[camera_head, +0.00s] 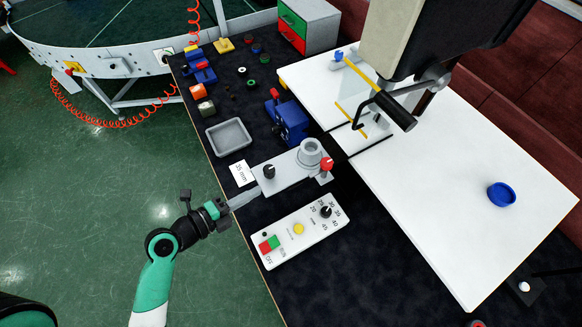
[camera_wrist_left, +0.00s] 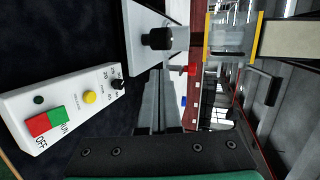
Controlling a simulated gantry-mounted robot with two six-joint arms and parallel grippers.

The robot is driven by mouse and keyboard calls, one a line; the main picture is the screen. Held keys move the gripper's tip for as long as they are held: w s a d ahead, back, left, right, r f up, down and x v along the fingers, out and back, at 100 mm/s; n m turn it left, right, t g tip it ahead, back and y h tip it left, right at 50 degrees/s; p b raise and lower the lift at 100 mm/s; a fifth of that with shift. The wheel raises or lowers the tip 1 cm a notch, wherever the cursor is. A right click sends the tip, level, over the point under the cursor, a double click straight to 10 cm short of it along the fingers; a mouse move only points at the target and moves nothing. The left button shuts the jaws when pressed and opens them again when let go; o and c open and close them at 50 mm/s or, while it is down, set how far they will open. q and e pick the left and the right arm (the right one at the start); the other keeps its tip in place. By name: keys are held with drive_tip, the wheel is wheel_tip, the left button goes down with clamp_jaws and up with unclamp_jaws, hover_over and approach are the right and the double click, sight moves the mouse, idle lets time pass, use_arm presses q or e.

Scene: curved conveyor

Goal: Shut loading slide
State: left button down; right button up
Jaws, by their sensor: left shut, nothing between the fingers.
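The loading slide (camera_head: 285,172) is a pale grey plate in the middle of the dark bench, with a black knob (camera_head: 268,171) at its near left end. A round grey cup (camera_head: 310,151) and a red knob (camera_head: 327,163) are at its far end. In the left wrist view the black knob (camera_wrist_left: 158,39) stands on the pale plate. My left gripper (camera_head: 252,195) is shut and empty, its tips close to the slide's near left end. I cannot tell whether they touch it. My right gripper is not in view.
A control panel (camera_head: 284,242) with red, green and yellow buttons lies just in front of the slide. A grey tray (camera_head: 229,138) and a "35 mm" card (camera_head: 242,173) are behind. A white board (camera_head: 440,200) with a blue dish (camera_head: 501,194) fills the right.

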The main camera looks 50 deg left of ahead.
sight(297, 168)
use_arm(q)
drive_tip(key=x, duration=0.4)
drive_tip(key=p+x, duration=0.1)
drive_tip(key=x, duration=0.4)
drive_tip(key=r+p+x, duration=0.1)
drive_tip(key=x, duration=0.3)
drive_tip(key=shift+w, duration=0.5)
drive_tip(key=shift+w+f, duration=0.1)
drive_tip(key=shift+w, duration=0.1)
